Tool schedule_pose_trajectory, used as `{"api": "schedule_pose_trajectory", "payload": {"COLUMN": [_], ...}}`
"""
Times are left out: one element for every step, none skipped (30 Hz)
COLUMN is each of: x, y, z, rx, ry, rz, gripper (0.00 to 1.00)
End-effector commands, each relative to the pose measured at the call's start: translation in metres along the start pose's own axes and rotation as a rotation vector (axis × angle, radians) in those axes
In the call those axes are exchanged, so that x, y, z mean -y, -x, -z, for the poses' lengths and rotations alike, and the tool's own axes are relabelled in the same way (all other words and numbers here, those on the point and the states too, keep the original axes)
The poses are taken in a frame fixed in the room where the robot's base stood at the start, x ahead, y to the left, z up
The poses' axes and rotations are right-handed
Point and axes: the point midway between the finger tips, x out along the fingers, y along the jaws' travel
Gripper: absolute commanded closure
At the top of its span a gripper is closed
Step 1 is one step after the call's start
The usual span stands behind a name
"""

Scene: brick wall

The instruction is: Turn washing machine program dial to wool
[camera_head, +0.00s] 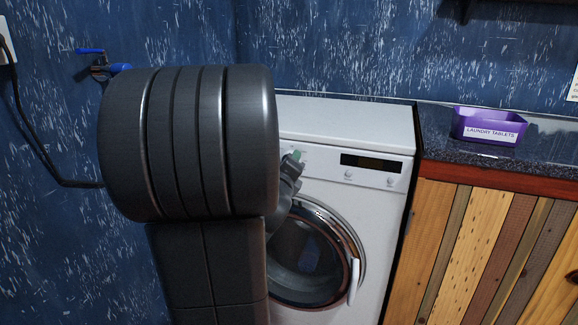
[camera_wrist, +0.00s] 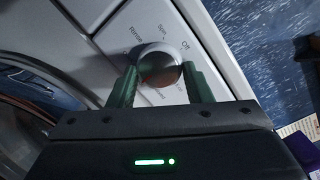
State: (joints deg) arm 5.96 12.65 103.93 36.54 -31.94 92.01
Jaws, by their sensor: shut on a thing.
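The white washing machine (camera_head: 340,130) stands against the blue wall, with its round door below the control panel. In the wrist view the silver program dial (camera_wrist: 158,64) sits on the white panel, with labels around it. "Rinse", "Spin" and "Off" can be read; other labels are partly hidden or too small. My gripper (camera_wrist: 160,82) has its two green fingers on either side of the dial, shut on it. In the head view my gripper (camera_head: 297,158) is at the left part of the panel, mostly hidden behind my arm, and the dial is hidden there.
A dark display (camera_head: 370,163) and small buttons are right of the dial. The door handle (camera_head: 353,280) sticks out at the door's right side. A purple laundry tablets box (camera_head: 490,124) stands on the dark counter (camera_head: 540,150). A blue-handled tap (camera_head: 100,65) is on the wall.

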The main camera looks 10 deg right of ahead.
Motion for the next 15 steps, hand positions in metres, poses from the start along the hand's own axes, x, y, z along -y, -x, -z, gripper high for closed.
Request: {"api": "schedule_pose_trajectory", "payload": {"x": [-0.0009,-0.0009,-0.0009,-0.0009,-0.0009,-0.0009,-0.0008,-0.0007,-0.0006,-0.0006,-0.0005,-0.0004,-0.0004,-0.0004,-0.0002], "y": [0.0001,0.0002,0.0002,0.0002,0.0001,0.0001,0.0001,0.0001,0.0001,0.0001,0.0001,0.0001,0.0001,0.0002,0.0007], "z": [0.0011,0.0012,0.0012,0.0012,0.0011,0.001,0.001,0.0009,0.0008,0.0007,0.0006,0.0005,0.0005,0.0004,0.0003], "rx": [-0.002,-0.002,-0.002,-0.002,-0.002,-0.002,-0.002,-0.002,-0.002,-0.001,-0.001,-0.001,-0.001,-0.001,-0.001], "ry": [0.0,0.0,0.0,0.0,0.0,0.001,0.001,0.001,0.001,0.001,0.001,0.001,0.001,0.001,0.001], "rz": [-0.002,-0.002,-0.002,-0.002,-0.002,-0.002,-0.002,-0.001,-0.001,-0.001,-0.001,-0.001,-0.001,-0.001,-0.001], "gripper": [0.78,0.78,0.78,0.49,0.43,0.35,0.33,0.33,0.33,0.33,0.33,0.33,0.33,0.33,0.33]}}
